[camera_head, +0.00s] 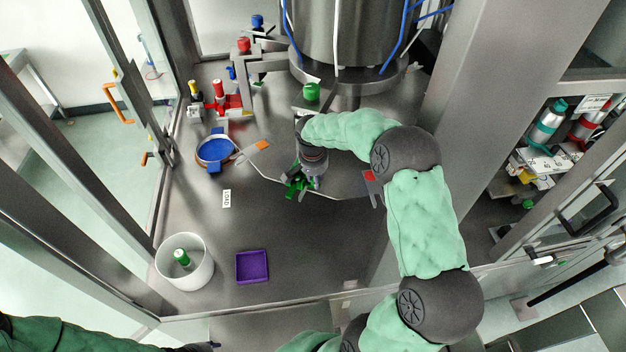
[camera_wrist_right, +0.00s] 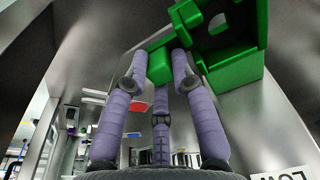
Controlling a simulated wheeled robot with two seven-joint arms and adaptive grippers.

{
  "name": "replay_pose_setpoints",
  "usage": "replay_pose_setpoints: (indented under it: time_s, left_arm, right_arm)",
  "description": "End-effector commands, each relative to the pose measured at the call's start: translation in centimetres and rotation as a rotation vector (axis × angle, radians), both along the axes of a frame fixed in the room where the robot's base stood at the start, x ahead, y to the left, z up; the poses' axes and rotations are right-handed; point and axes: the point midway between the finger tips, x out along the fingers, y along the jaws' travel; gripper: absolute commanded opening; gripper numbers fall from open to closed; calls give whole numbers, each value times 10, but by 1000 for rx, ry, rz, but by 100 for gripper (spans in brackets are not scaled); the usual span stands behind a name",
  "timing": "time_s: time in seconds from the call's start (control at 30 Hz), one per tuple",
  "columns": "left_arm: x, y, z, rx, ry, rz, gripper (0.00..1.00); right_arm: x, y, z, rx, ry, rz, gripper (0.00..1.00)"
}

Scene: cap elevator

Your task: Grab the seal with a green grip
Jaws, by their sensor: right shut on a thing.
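The seal with a green grip (camera_head: 297,187) is a bright green, angular piece at the middle of the head view. My right gripper (camera_head: 308,178) is shut on it just above the steel worktop. In the right wrist view, the fingers (camera_wrist_right: 160,62) close around its small green block, and its larger green body (camera_wrist_right: 235,68), with a round dark opening, extends to the upper right. Whether it touches the worktop is unclear. My left gripper (camera_head: 203,346) shows only as a dark bit at the bottom edge; its fingers cannot be made out.
A white bucket (camera_head: 205,270) holds a green-topped item (camera_head: 182,258). A purple tray (camera_head: 240,277) is beside it. A blue round part (camera_head: 214,150) lies left of my gripper. A steel vessel (camera_head: 345,40) stands behind. The worktop between the gripper and the tray is clear.

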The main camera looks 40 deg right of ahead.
Motion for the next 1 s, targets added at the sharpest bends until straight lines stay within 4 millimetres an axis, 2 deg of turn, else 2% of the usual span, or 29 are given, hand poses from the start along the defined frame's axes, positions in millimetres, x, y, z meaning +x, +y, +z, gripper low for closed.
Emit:
replay_pose_setpoints:
  time_s: [0.17, 0.4, 0.8, 1.0]
  left_arm:
    - [0, 0, -1, 0, 0, 0, 40]
    - [0, 0, -4, 0, 0, 0, 40]
    - [0, 0, -6, 0, 0, 0, 40]
    - [0, 0, -9, 0, 0, 0, 40]
  right_arm:
    - [0, 0, 5, 0, 1, 0, 8]
    - [1, 0, 33, 0, -2, 1, 8]
    - [-43, 29, 93, 0, -3, 2, 8]
    - [-70, 46, 105, -1, -1, 2, 8]
